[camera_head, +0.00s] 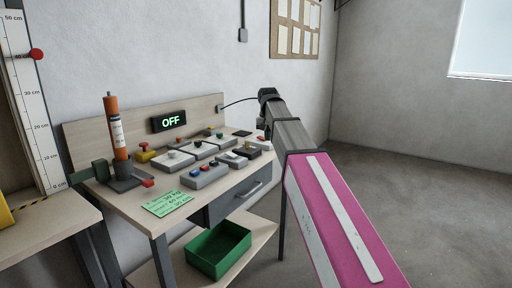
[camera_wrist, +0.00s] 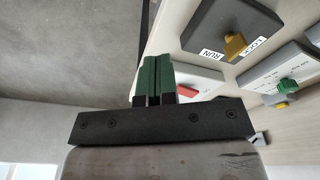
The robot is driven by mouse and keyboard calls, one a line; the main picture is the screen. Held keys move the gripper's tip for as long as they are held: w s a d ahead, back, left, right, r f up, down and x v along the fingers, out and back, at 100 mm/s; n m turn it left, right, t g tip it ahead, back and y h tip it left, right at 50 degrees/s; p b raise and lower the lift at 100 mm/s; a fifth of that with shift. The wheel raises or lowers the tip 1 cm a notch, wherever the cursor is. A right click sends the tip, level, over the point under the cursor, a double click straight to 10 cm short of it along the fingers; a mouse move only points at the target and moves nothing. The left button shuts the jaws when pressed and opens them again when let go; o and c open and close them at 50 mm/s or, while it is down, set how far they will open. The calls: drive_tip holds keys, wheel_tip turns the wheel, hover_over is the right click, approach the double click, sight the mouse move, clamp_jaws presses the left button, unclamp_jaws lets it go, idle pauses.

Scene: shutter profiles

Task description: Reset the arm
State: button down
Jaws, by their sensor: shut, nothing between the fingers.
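My gripper (camera_wrist: 153,78) shows in the wrist view as two green fingers pressed together, with nothing visible between them. In the head view my pink and grey arm reaches from the lower right up to the right end of the workbench (camera_head: 138,214). The arm's dark far end is beside the control boxes there, and the fingers cannot be made out in that view.
Several control boxes stand on the bench below a display (camera_head: 169,121) reading OFF. An orange cylinder (camera_head: 115,127) stands upright at the bench's left. The floor at right is clear.

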drive_tip(key=s+d+f, duration=0.3)
drive_tip(key=f, duration=0.5)
drive_tip(key=s+d+f, duration=0.2)
drive_tip(key=s+f, duration=0.2)
drive_tip(key=f, duration=0.4)
drive_tip(key=s+d+f, duration=0.3)
drive_tip(key=f, duration=0.5)
drive_tip(key=s+d+f, duration=0.3)
drive_tip(key=s+f, duration=0.4)
drive_tip(key=f, duration=0.1)
drive_tip(key=s+d+f+g, duration=0.1)
drive_tip(key=s+d+f, duration=0.2)
drive_tip(key=s+f, duration=0.5)
drive_tip(key=shift+f+n+g, duration=0.3)
drive_tip(key=shift+s, duration=0.1)
